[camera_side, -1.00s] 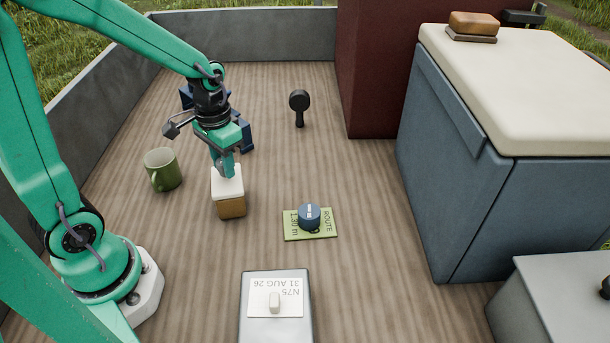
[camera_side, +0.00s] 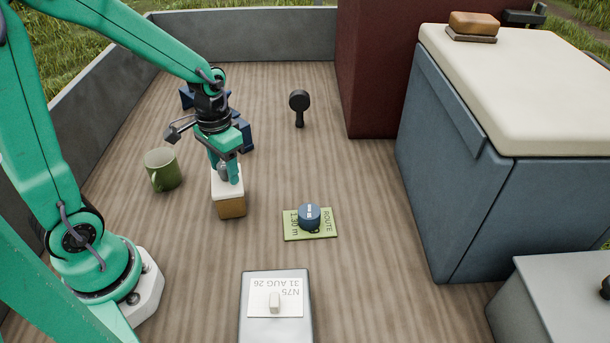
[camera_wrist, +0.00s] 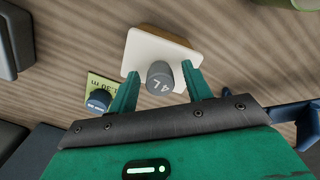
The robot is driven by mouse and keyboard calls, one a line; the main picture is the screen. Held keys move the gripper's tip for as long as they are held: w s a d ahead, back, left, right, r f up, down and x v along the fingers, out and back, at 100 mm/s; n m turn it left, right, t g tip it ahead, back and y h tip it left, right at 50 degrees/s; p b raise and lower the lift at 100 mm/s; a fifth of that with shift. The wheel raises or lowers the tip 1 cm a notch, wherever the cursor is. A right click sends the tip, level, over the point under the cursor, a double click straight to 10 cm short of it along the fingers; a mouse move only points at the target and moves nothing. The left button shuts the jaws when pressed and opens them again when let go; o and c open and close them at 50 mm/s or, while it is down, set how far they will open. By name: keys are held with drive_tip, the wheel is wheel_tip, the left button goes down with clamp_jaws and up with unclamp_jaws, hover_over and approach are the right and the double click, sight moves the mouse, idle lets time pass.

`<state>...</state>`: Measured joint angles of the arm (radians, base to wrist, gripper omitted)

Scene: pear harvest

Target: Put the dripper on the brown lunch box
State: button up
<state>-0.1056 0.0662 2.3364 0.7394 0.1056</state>
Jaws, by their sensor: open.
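The dripper, a small grey cylinder marked "4 L" (camera_wrist: 160,77), stands on the white lid of the brown lunch box (camera_side: 231,208). In the side view the dripper (camera_side: 224,173) is partly hidden by the fingers. The lunch box's white top also fills the upper middle of the wrist view (camera_wrist: 148,50). My gripper (camera_side: 225,178) is low over the lid and open, with one finger on each side of the dripper. In the wrist view a gap shows between the dripper and each finger.
A green mug (camera_side: 162,170) stands left of the box. A round blue object (camera_side: 309,214) sits on a green card (camera_side: 324,231) to the right. A grey labelled box (camera_side: 276,330) is in front. A black paddle-shaped object (camera_side: 299,103) stands behind. A large blue chest (camera_side: 450,190) stands right.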

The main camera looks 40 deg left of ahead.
sight(223, 165)
drive_tip(key=shift+r, duration=0.1)
wheel_tip(223, 165, up, 12)
idle(0.7)
drive_tip(key=shift+r, duration=0.1)
idle(0.4)
drive_tip(key=s+d+r+t, duration=0.3)
drive_tip(key=s+t, duration=0.2)
drive_tip(key=s, duration=0.2)
drive_tip(key=shift+s+t, duration=0.3)
drive_tip(key=shift+d, duration=0.1)
idle(1.3)
